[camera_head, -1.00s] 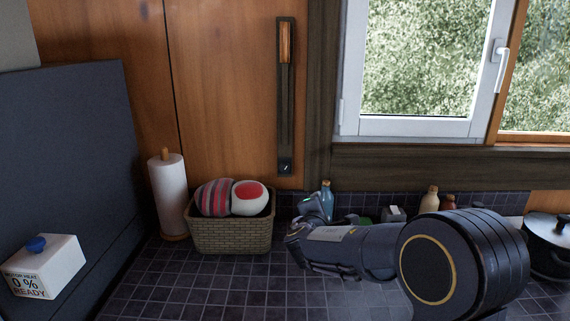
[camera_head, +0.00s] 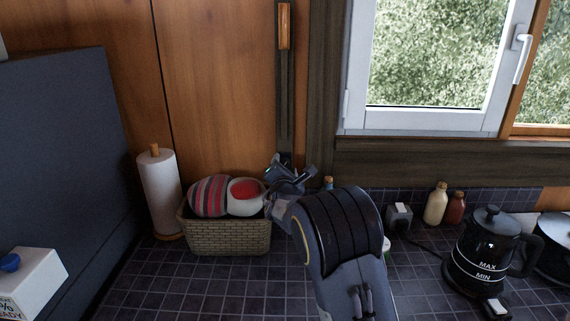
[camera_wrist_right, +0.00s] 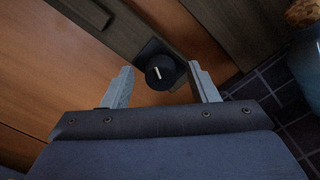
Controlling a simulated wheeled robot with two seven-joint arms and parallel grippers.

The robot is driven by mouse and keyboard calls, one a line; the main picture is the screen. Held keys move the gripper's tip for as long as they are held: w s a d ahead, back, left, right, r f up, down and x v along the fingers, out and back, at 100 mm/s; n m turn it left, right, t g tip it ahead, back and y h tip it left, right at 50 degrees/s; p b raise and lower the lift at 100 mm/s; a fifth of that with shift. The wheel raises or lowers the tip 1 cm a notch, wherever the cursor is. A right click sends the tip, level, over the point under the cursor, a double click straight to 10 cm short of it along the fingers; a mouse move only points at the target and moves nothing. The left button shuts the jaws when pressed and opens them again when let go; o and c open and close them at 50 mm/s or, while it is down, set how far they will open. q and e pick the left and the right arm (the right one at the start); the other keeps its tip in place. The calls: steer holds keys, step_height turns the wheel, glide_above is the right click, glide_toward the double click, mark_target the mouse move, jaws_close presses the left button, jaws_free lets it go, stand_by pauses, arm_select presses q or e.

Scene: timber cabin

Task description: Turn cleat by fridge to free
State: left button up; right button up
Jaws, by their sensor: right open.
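The cleat appears to be a round black knob (camera_wrist_right: 160,71) with a white pointer line, on a dark square plate at the foot of a dark wall strip (camera_head: 285,105). In the head view my right gripper (camera_head: 288,170) is at the strip's foot and mostly hides the knob. In the right wrist view the open fingers stand on either side of the knob, with gaps. Contact is not visible. The dark grey panel at left (camera_head: 60,150) looks like the fridge. My left gripper is not in view.
A wicker basket (camera_head: 228,236) with striped and white-red round items stands just left of my right gripper. A paper roll (camera_head: 160,195) is beside it. A kettle (camera_head: 485,250) and bottles (camera_head: 436,203) stand at right. The window (camera_head: 430,60) is above.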

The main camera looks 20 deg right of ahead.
steer(key=shift+w+d, duration=0.15)
steer(key=shift+w, duration=0.1)
steer(key=c, duration=1)
steer(key=shift+o, duration=0.2)
steer(key=shift+f+m+b, duration=0.15)
steer(key=shift+m+b, duration=2.95)
steer(key=shift+b, duration=2.15)
steer(key=shift+f+m+b, duration=0.15)
steer(key=shift+m+b, duration=2.95)
steer(key=shift+b, duration=2.15)
